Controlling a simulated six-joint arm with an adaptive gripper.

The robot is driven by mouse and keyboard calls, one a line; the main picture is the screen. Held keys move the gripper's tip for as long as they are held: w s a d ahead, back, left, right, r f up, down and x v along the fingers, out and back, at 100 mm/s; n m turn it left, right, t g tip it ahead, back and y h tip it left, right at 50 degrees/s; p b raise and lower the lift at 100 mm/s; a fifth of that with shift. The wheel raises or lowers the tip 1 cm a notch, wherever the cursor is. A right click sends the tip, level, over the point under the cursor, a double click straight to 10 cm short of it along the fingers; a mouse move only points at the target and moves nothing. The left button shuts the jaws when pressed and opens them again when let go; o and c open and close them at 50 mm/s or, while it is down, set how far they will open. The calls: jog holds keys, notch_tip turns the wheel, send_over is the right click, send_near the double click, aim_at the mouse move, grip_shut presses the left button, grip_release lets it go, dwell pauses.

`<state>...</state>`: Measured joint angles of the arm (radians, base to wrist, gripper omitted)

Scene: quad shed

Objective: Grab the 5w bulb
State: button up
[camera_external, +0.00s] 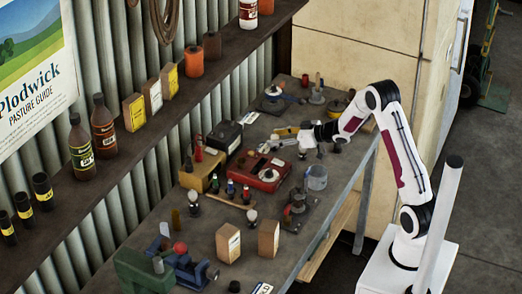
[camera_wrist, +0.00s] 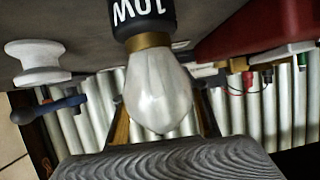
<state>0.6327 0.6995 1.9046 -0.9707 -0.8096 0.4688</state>
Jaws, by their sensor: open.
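In the wrist view a bulb with a clear-white glass, brass collar and black base (camera_wrist: 160,90) hangs upside down in the picture. Its base reads "10W", upside down. My gripper (camera_wrist: 162,108) is open, with a finger on each side of the glass; I cannot tell whether they touch it. In the external view my gripper (camera_external: 290,131) is over the far part of the bench. Two more bulbs stand nearer, one at left (camera_external: 194,207) and one at front (camera_external: 251,216). Their labels are too small to read, so I cannot tell which bulb is 5W.
A red case (camera_external: 268,178) lies near my gripper, with a clear jar (camera_external: 316,178) to its right. In the wrist view a white spool (camera_wrist: 38,62) stands at left and the red case (camera_wrist: 235,35) at right. Wooden blocks (camera_external: 228,243) and a vise (camera_external: 180,268) occupy the near bench.

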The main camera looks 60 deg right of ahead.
jog(key=c, duration=1.2)
jog(key=shift+r, duration=0.1)
jog(key=shift+r, duration=4.95)
